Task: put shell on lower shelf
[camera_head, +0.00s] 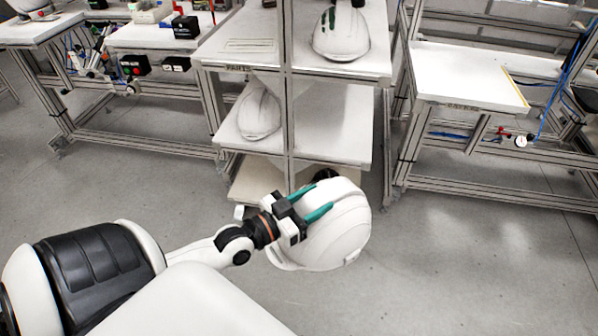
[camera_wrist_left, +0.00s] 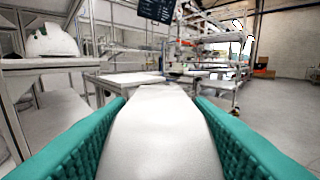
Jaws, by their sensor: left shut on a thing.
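My left gripper (camera_head: 312,205) has green fingers and is shut on a white helmet shell (camera_head: 340,228). It holds the shell in the air in front of the shelf rack, over the floor. In the left wrist view the held shell (camera_wrist_left: 165,135) fills the space between the two green fingers (camera_wrist_left: 160,145). The rack's lower shelf (camera_head: 335,130) has bare room on its right half. Another white shell (camera_head: 259,112) sits on the left half of that shelf. My right gripper is not in view.
A third white shell (camera_head: 341,32) with green marks stands on the upper shelf (camera_head: 240,45). A metal post (camera_head: 287,90) divides the rack's front. Workbenches stand left (camera_head: 150,35) and right (camera_head: 460,75). The floor (camera_head: 450,260) at right is clear.

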